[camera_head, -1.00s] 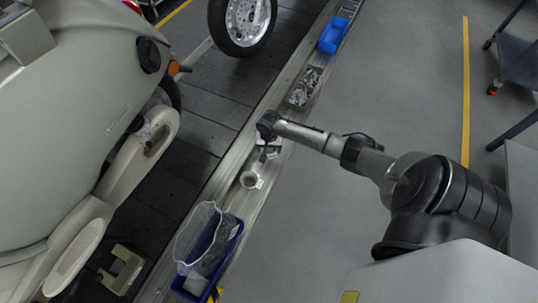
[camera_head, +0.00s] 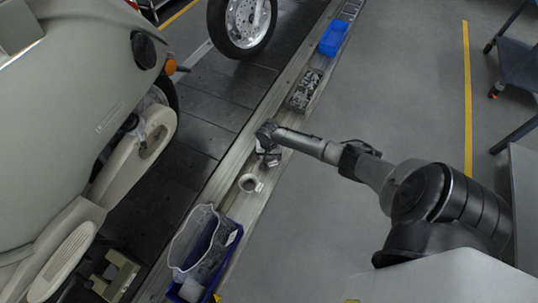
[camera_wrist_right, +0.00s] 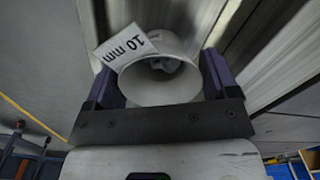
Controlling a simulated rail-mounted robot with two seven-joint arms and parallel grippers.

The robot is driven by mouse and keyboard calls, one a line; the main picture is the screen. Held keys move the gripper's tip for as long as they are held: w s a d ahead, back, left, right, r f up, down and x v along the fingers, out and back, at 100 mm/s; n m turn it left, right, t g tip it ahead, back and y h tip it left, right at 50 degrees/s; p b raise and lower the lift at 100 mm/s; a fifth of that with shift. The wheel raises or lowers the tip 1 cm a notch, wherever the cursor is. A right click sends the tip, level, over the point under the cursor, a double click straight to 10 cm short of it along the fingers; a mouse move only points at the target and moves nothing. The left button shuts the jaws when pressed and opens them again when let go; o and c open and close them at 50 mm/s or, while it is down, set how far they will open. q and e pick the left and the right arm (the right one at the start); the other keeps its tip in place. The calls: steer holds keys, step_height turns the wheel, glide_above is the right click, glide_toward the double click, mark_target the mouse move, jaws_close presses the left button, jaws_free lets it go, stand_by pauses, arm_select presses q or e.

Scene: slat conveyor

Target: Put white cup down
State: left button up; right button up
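The white cup (camera_head: 250,183) is over the metal ledge beside the slat conveyor in the head view. I cannot tell whether its base touches the ledge. In the right wrist view the white cup (camera_wrist_right: 160,82) is between the two dark fingers of my right gripper (camera_wrist_right: 160,88), with both fingers against its sides. Its open mouth faces the camera, and a white label reading "10 mm" sits at its upper left. In the head view my right gripper (camera_head: 262,165) points down at the cup, its fingers small and partly hidden. My left gripper is not in view.
A blue box (camera_head: 226,262) with a clear bag stands on the ledge nearer me. A grey bin (camera_head: 305,91) of metal parts and a blue bin (camera_head: 333,38) stand farther along. A vehicle body (camera_head: 75,100) fills the left. Grey floor (camera_head: 390,90) is clear at right.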

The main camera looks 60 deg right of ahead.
steer(key=o, duration=0.3)
steer(key=shift+o, duration=0.2)
